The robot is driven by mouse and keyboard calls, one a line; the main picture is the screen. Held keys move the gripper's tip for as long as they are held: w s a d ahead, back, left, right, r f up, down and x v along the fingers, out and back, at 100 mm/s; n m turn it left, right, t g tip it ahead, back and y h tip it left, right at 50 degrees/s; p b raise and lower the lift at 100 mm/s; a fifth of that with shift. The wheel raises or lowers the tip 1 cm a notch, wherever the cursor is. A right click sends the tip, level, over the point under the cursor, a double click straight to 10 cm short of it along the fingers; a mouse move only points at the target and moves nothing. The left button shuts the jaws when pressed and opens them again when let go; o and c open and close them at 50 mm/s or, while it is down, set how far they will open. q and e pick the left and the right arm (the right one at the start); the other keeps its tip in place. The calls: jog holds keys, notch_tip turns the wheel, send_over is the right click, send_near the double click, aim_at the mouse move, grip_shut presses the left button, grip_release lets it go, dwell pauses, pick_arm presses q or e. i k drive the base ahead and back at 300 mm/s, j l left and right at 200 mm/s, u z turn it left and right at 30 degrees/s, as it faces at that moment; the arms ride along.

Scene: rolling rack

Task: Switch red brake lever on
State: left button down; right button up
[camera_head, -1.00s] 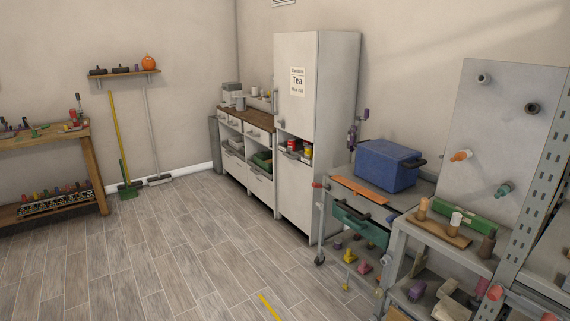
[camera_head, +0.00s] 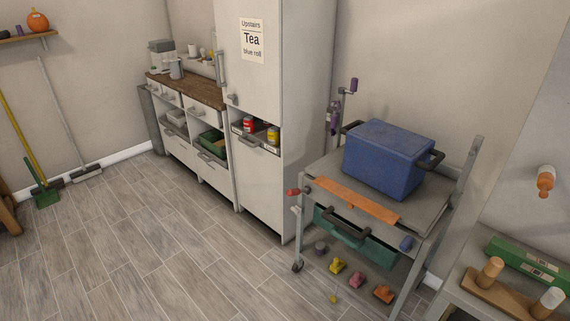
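The rolling rack (camera_head: 324,176) stands right of centre in the head view, against the wall. A small red lever (camera_head: 293,191) sticks out to the left at the top of its front left post. I cannot tell from its pose whether it is on or off. A blue knob (camera_head: 406,243) sits at the front right corner of the rack. A caster (camera_head: 297,266) shows at the foot of the front left post. Neither of my grippers is in view.
A blue box (camera_head: 385,160) and an orange strip (camera_head: 352,199) lie on the rack's top. A green drawer (camera_head: 352,238) hangs below. A white cabinet (camera_head: 262,185) stands left of the rack. A bench (camera_head: 462,291) is at the right. The floor (camera_head: 170,255) in front is clear.

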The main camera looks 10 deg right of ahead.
aim_at(294, 191)
jog(key=i+l, duration=0.15)
jog(key=i, duration=0.4)
jog(key=i+l+z, duration=0.1)
jog(key=i, duration=0.4)
jog(key=i+l, duration=0.25)
jog(key=i, duration=0.3)
